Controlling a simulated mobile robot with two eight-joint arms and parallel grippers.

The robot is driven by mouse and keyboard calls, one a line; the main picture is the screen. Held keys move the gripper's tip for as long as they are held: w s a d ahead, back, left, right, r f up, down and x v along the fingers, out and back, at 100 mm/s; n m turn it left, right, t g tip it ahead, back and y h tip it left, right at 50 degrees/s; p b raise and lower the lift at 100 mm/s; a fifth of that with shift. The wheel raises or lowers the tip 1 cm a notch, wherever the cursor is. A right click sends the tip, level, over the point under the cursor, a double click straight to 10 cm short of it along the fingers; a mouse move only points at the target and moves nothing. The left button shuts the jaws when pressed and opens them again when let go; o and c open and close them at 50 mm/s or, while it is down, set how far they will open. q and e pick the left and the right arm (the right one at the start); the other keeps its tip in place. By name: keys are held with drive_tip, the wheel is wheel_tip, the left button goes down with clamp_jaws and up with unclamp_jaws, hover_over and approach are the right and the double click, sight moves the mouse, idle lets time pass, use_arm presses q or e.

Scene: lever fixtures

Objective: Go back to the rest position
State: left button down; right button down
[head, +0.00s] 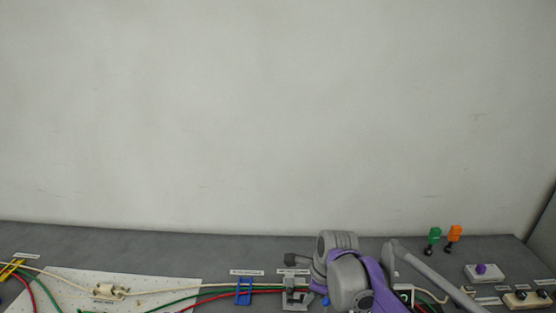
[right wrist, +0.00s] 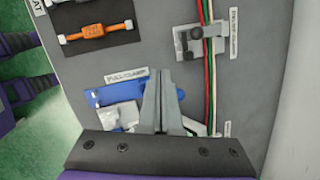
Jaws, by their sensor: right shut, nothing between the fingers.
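My right gripper (right wrist: 164,85) shows in the right wrist view with its two grey fingers together and nothing between them. The fingers reach over a blue clamp fixture (right wrist: 105,96) with a pale block, beside a label, and hide part of it. In the head view my right arm (head: 350,280), grey and purple, is low at the right of centre; its fingertips cannot be made out there. A grey lever clamp (right wrist: 194,42) sits on the cables ahead of the fingers, apart from them. My left gripper is in neither view.
Red, green and white cables (head: 190,295) run along the grey bench (head: 180,240). A blue clip (head: 243,291) holds them. Green (head: 434,236) and orange (head: 454,233) levers stand at the right back, near a purple knob (head: 481,269). An orange connector (right wrist: 95,33) lies on a black plate.

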drive_tip(key=s+d+f+n+t+h, duration=0.1)
drive_tip(key=s+d+n, duration=0.3)
drive_tip(key=s+n, duration=0.6)
drive_tip(key=s+d+f+n+t+h, duration=0.1)
drive_tip(key=s+d+n, duration=0.4)
drive_tip(key=s+n, duration=0.6)
drive_tip(key=s+f+t, duration=0.1)
drive_tip(key=s, duration=0.1)
drive_tip(key=shift+s+f, duration=0.35)
drive_tip(key=shift+f, duration=0.05)
drive_tip(key=shift+d, duration=0.15)
